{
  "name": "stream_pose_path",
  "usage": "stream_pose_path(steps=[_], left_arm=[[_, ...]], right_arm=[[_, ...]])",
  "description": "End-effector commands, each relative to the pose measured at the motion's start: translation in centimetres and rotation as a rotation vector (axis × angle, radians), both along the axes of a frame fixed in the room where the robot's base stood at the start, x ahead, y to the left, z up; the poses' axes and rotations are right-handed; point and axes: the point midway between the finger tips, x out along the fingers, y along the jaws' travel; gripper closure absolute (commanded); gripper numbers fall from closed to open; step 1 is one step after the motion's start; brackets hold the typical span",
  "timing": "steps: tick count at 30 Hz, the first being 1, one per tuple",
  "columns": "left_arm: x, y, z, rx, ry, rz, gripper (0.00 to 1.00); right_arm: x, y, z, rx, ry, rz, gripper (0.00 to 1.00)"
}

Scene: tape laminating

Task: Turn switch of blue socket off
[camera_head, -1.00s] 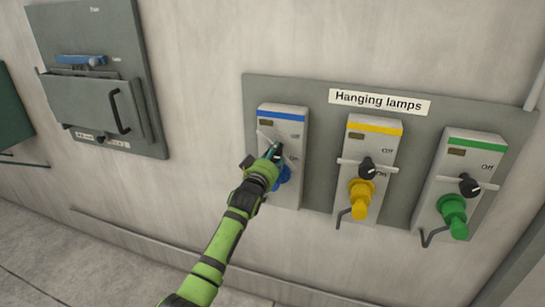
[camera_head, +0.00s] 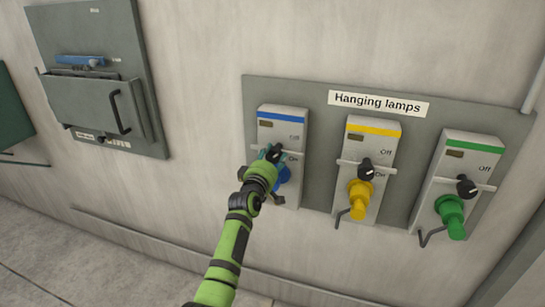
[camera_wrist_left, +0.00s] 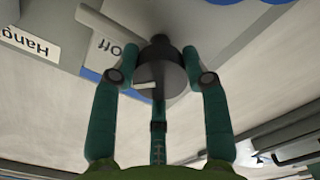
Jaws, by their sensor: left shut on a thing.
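The blue socket (camera_head: 282,126) is the leftmost of three sockets on the "Hanging lamps" wall panel and has a blue stripe on top. My left gripper (camera_head: 271,155) is at its switch, covering much of the socket's lower half. The black round switch (camera_wrist_left: 163,66) sits between the fingers of my left gripper (camera_wrist_left: 160,75) in the left wrist view, and the fingers are shut on it. A white pointer mark shows on the knob. The "Off" label appears upside down beside it. A blue plug (camera_head: 284,175) shows partly behind my gripper. My right gripper is out of view.
A yellow socket (camera_head: 373,139) and a green socket (camera_head: 471,155), each with a black switch and plug, stand to the right on the grey panel (camera_head: 325,130). A grey box with a handle (camera_head: 88,100) is on the wall at upper left.

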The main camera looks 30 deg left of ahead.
Motion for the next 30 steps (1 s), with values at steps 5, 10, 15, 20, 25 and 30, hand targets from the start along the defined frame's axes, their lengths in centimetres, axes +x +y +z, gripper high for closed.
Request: stream_pose_path(steps=[5, 10, 15, 20, 25, 30], left_arm=[[0.03, -0.28, -0.49, -0.036, 0.004, -0.006, 1.0], [0.03, -0.3, -0.51, -0.045, 0.001, -0.006, 1.0], [0.03, -0.3, -0.51, -0.046, 0.001, -0.006, 1.0], [0.02, -0.3, -0.5, -0.045, 0.0, -0.006, 0.3], [0.01, -0.18, -0.3, -0.041, -0.003, -0.003, 0.3], [-0.02, -0.11, -0.17, -0.039, -0.005, -0.002, 0.3]], right_arm=[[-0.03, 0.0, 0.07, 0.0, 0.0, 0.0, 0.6], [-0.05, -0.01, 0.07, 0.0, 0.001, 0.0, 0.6], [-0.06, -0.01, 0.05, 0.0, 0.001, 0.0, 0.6], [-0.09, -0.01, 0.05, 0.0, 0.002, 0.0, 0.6], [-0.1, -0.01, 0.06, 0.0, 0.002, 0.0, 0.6], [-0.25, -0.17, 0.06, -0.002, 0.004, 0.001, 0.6]])
